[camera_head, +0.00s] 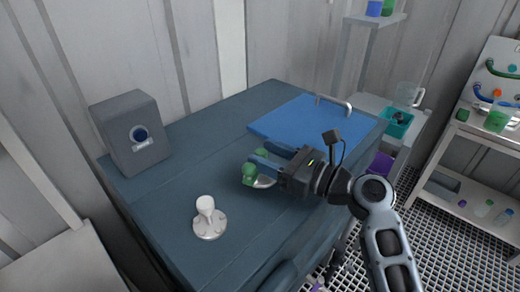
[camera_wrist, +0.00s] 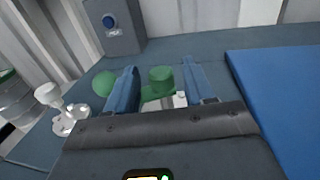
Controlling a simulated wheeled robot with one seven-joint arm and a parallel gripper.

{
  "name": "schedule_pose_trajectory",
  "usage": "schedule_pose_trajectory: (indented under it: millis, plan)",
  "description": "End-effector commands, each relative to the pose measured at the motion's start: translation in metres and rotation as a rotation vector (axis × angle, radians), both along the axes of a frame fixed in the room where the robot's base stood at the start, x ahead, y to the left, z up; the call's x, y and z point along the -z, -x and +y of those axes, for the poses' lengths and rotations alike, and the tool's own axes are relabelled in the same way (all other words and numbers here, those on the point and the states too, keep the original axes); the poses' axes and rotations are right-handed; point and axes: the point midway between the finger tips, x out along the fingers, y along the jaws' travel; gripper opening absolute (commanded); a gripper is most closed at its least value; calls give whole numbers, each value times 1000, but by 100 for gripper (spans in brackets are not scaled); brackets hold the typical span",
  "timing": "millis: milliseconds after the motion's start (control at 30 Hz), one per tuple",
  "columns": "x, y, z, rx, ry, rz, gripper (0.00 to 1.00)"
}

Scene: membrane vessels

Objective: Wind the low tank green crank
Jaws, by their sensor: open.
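The green crank (camera_head: 249,174) stands on the dark blue-grey top of the low tank (camera_head: 175,182), with a silvery base partly hidden by my gripper. My gripper (camera_head: 263,155) has its two blue fingers apart, reaching left over the crank. In the wrist view, a green cylindrical part of the crank (camera_wrist: 161,80) shows between the spread fingers, with a gap to the right finger. A green ball (camera_wrist: 104,83) sits outside the left finger. I cannot tell whether either finger touches the crank.
A white knob on a round flange (camera_head: 209,220) stands left of the crank. A grey box with a blue round face (camera_head: 132,132) is at the back left. A blue lid with a handle (camera_head: 300,124) lies at the right. A shelf (camera_head: 475,135) stands far right.

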Motion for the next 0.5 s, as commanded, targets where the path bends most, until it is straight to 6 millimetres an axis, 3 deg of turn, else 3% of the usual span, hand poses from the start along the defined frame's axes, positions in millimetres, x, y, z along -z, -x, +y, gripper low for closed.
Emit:
schedule_pose_trajectory:
  millis: [200, 500]
  plan:
    - [0, -9, 16, 0, 0, 0, 53]
    - [0, -9, 17, 1, 1, 0, 52]
